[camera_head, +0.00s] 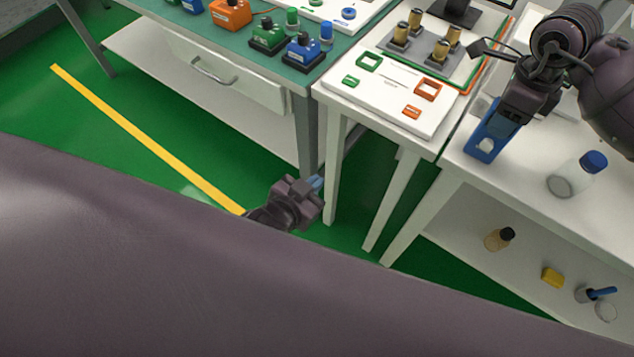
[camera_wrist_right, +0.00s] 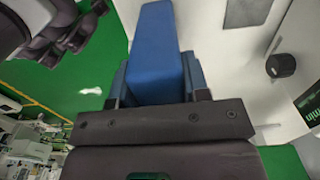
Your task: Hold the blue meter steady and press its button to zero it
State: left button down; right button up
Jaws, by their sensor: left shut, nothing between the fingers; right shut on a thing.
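The blue meter (camera_head: 482,143) is at the left part of the white table on the right, with a pale round spot on its face. My right gripper (camera_head: 505,112) is shut on the meter's upper end; whether the meter touches the table top is hard to tell. In the right wrist view the meter (camera_wrist_right: 160,50) shows as a long blue block between the fingers (camera_wrist_right: 157,92). My left gripper (camera_head: 316,184) is shut and empty, over the green floor in front of the tables, well left of the meter and apart from it.
Blue, green and orange devices sit on the left table (camera_head: 275,75). A lower shelf (camera_head: 530,260) holds small items.

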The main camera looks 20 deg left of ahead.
jog(key=o, duration=1.2)
